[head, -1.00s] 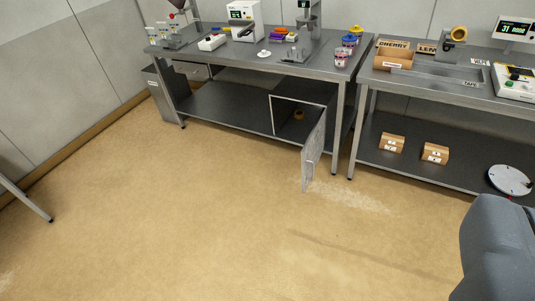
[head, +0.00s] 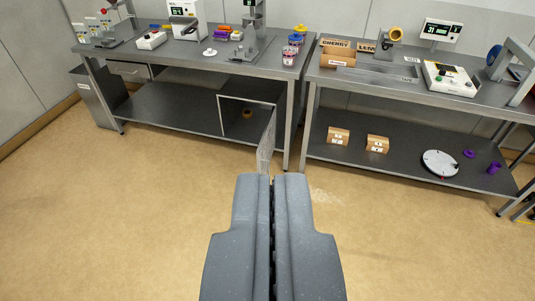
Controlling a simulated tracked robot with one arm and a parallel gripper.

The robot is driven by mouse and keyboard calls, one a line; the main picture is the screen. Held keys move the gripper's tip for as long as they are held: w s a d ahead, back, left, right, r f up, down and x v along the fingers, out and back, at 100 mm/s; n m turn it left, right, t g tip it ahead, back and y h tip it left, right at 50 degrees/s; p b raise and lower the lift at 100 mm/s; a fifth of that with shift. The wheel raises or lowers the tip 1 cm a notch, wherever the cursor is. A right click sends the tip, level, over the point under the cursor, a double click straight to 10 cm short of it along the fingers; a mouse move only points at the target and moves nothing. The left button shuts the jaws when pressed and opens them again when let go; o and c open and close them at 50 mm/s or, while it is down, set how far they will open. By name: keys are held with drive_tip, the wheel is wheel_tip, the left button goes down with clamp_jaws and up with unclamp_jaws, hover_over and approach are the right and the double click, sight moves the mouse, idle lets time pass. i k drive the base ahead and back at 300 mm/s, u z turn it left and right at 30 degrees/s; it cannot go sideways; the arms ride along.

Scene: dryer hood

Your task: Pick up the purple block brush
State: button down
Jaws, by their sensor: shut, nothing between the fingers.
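A small purple item (head: 222,35) lies on the left bench, beside an orange item (head: 224,28); it is too small to tell whether it is a block brush. Two more purple pieces stand on the lower shelf of the right bench: a short upright one (head: 494,167) and a flat round one (head: 468,153). My gripper (head: 271,178) is at the lower middle of the head view, pointing toward the benches. Its two grey fingers are together with nothing between them. It is apart from all the purple items.
The left bench (head: 140,58) has an open cabinet door (head: 266,145) hanging below it, just beyond my fingertips in the picture. The right bench's lower shelf (head: 400,155) holds two small boxes and a round grey disc (head: 440,164). The tan floor (head: 120,220) is clear.

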sight(218, 35)
drive_tip(key=u, duration=0.05)
drive_tip(key=i, duration=1)
drive_tip(key=z, duration=0.1)
